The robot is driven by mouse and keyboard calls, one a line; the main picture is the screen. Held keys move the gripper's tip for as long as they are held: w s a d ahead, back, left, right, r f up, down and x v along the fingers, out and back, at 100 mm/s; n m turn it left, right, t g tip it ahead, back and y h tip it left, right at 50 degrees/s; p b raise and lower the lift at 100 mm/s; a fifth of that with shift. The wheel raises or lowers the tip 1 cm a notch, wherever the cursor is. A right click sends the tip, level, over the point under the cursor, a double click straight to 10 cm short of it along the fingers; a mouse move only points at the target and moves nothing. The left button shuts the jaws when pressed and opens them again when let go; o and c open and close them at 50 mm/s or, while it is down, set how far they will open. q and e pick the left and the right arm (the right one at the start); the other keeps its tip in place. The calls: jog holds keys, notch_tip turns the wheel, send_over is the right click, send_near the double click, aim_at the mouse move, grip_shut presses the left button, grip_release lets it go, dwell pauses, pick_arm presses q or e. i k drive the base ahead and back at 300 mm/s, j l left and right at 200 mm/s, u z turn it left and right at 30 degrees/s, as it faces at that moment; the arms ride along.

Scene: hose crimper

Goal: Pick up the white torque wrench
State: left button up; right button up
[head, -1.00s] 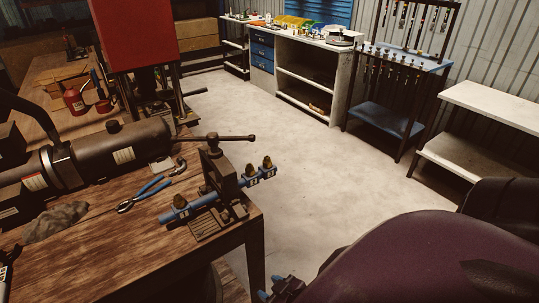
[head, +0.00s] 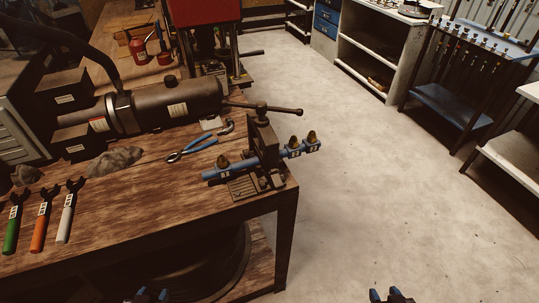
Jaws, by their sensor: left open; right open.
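The white torque wrench (head: 67,218) lies on the wooden workbench (head: 160,215) at the left. It is the rightmost of three wrenches lying side by side, with its white handle toward the front edge and its dark open-end head away. An orange wrench (head: 40,228) and a green wrench (head: 13,230) lie to its left. My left gripper (head: 150,293) is at the bottom edge, in front of the bench, right of the white wrench and apart from it. My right gripper (head: 391,294) is at the bottom edge over the floor. Both are open, with only their tips showing.
A vise-like crimper (head: 262,150) with a blue bar stands at the bench's right corner. Blue-handled pliers (head: 192,148), a grey rag (head: 115,160) and a dark cylinder machine (head: 165,105) are behind the wrenches. The floor (head: 370,190) to the right is clear.

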aim_at(63, 231)
jog(key=u, duration=1.6)
